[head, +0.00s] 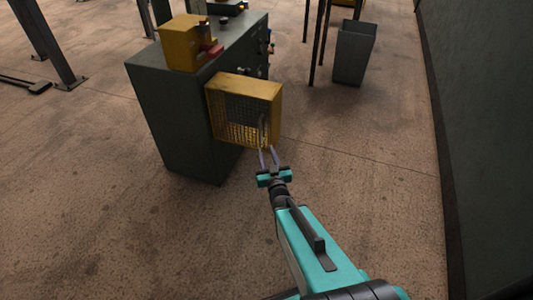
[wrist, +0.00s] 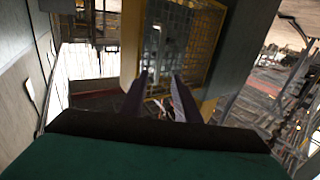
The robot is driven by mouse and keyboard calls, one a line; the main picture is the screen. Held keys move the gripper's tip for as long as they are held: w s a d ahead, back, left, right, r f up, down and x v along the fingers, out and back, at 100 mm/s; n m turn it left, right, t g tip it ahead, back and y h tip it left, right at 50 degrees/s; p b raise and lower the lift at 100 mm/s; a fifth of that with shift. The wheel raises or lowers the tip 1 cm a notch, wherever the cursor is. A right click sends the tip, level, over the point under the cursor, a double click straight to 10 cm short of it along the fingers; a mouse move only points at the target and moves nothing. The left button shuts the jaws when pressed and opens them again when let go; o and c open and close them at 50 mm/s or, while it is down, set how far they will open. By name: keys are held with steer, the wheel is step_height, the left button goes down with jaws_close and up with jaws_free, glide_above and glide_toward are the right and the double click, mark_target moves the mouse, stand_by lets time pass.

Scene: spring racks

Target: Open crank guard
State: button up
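The crank guard (head: 245,88) is a yellow box frame with a mesh face, mounted on the side of a dark green machine cabinet (head: 165,125). In the wrist view the yellow mesh guard (wrist: 205,40) fills the upper middle. My gripper (head: 268,152) is just in front of the guard's lower right part, with its two fingers pointing at it. The fingers are apart and nothing shows between them. In the wrist view the gripper (wrist: 160,85) points at the guard's lower left area. I cannot tell whether a fingertip touches the guard. The crank behind the mesh is not clear.
A yellow box (head: 183,42) with a red part sits on top of the cabinet. A grey bin (head: 354,52) stands at the back right, near thin dark posts. A dark wall (head: 480,130) runs along the right. The floor around the cabinet's front is clear.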

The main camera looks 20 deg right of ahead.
steer(key=shift+f, duration=0.15)
steer(key=c, duration=0.7)
steer(key=shift+a+f, duration=0.1)
steer(key=shift+f, duration=0.3)
jaws_close()
steer(key=s+a+f+g, duration=0.2)
steer(key=s+f+g, duration=0.2)
steer(key=f, duration=0.3)
steer(key=s+a+f+g+y, duration=0.1)
steer(key=s+f+g, duration=0.25)
steer(key=f, duration=0.45)
steer(key=s+a+f+g, duration=0.2)
steer(key=s+f+g, duration=0.1)
steer(key=s+f, duration=0.3)
steer(key=s+a+f+g, duration=0.2)
steer(key=s+g, duration=0.4)
steer(key=s, duration=0.7)
steer(key=s+a+f+n+g+y, duration=0.1)
steer(key=s+f+g, duration=0.3)
steer(key=s, duration=0.9)
steer(key=shift+a+g, duration=0.45)
steer(key=shift+g, duration=0.7)
